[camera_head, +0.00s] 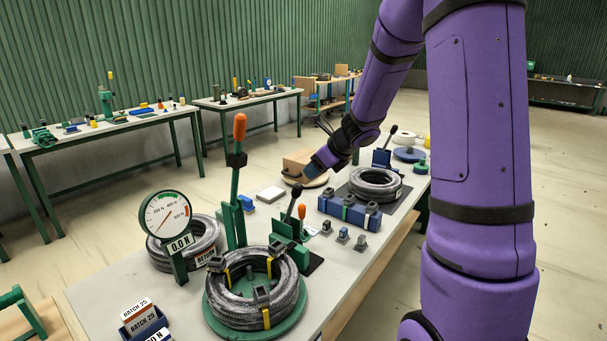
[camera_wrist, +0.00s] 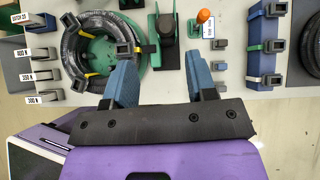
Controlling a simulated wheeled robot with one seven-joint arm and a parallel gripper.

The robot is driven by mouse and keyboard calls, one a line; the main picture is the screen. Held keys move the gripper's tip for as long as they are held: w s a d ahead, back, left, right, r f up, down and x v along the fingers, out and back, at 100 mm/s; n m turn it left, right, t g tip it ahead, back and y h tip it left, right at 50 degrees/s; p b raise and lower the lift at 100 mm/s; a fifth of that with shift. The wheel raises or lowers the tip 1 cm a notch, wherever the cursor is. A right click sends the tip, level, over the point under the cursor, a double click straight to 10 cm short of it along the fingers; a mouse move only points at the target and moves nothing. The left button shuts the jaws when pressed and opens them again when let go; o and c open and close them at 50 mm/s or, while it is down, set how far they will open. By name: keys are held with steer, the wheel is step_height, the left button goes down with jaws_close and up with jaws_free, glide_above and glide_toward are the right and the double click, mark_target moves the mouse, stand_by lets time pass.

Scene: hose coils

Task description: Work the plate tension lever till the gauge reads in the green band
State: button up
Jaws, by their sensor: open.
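A round gauge (camera_head: 168,215) stands at the table's left, its display reading 0.0 N. Its needle points to the lower left, away from the green band at the top of the dial. A tall green lever with an orange grip (camera_head: 239,128) stands upright behind the round green plate (camera_head: 212,312). A grey hose coil (camera_head: 262,315) lies on the plate among clamps with yellow straps. A shorter black-knobbed lever (camera_head: 291,203) stands to the plate's right.
A blue clamp block (camera_head: 349,213) and a second hose coil (camera_head: 375,184) stand farther right. A small orange-knobbed post (camera_wrist: 204,16) and small grey blocks sit between. Another coil (camera_head: 172,257) lies behind the gauge. Batch cards (camera_head: 142,318) stand at the near left edge.

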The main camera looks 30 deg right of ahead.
mark_target(300, 185)
steer(key=shift+m, duration=0.6)
steer(key=shift+d+x, duration=0.15)
steer(key=shift+x, duration=1.55)
steer(key=shift+d+x, duration=0.15)
steer(key=shift+x, duration=1.5)
steer(key=shift+d+x, duration=0.15)
steer(key=shift+x, duration=1.55)
steer(key=shift+f, duration=0.1)
steer(key=c, duration=0.8)
steer(key=s+d+f, duration=0.4)
steer(key=s+f, duration=0.6)
steer(key=f, duration=0.1)
steer(key=shift+s+f, duration=0.2)
steer(key=shift+s, duration=0.05)
